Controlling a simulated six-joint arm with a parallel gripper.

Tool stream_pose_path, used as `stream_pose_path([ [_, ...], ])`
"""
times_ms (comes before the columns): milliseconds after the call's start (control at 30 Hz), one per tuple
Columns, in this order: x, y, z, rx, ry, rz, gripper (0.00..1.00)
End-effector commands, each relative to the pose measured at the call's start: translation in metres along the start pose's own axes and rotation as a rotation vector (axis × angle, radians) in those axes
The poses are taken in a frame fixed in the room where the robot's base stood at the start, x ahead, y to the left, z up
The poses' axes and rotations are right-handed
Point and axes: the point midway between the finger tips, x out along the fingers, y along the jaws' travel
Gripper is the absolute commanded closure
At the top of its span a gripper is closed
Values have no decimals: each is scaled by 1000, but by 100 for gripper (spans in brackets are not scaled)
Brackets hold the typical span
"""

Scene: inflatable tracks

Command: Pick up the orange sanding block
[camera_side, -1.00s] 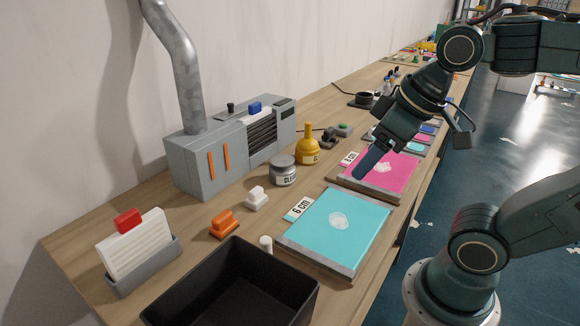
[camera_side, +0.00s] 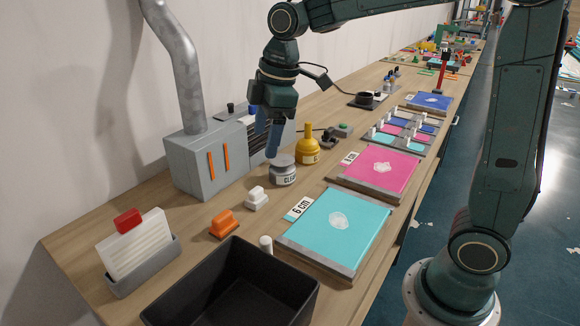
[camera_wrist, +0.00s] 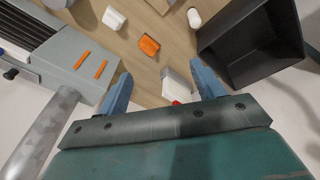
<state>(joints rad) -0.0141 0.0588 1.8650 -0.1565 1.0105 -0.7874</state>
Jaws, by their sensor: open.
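The orange sanding block (camera_side: 224,224) rests on the wooden bench, between the grey machine and the black bin. It also shows in the wrist view (camera_wrist: 149,45), ahead of and between my fingers. My gripper (camera_side: 268,140) is in the air near the grey machine, farther back along the bench and well above the block. In the wrist view my gripper (camera_wrist: 163,88) has its two blue fingers spread wide with nothing between them. The block is apart from the fingers and fully visible.
A white block (camera_side: 257,198) sits just behind the orange one. A grey jar (camera_side: 283,170) and a yellow bottle (camera_side: 308,146) stand below my gripper. The black bin (camera_side: 300,292), a small white cylinder (camera_side: 266,243) and a grey holder (camera_side: 160,268) with white sheets surround the block.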

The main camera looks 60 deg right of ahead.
Motion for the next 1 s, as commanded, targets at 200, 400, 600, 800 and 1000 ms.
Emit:
stream_pose_path([
  [200,37,30,-26,-187,-22,-63,33],
  [400,76,52,-46,-361,-33,-120,33],
  [600,115,69,-60,-514,-34,-172,33],
  [800,137,76,-67,-600,-30,-199,33],
  [1000,141,78,-68,-616,-30,-205,33],
])
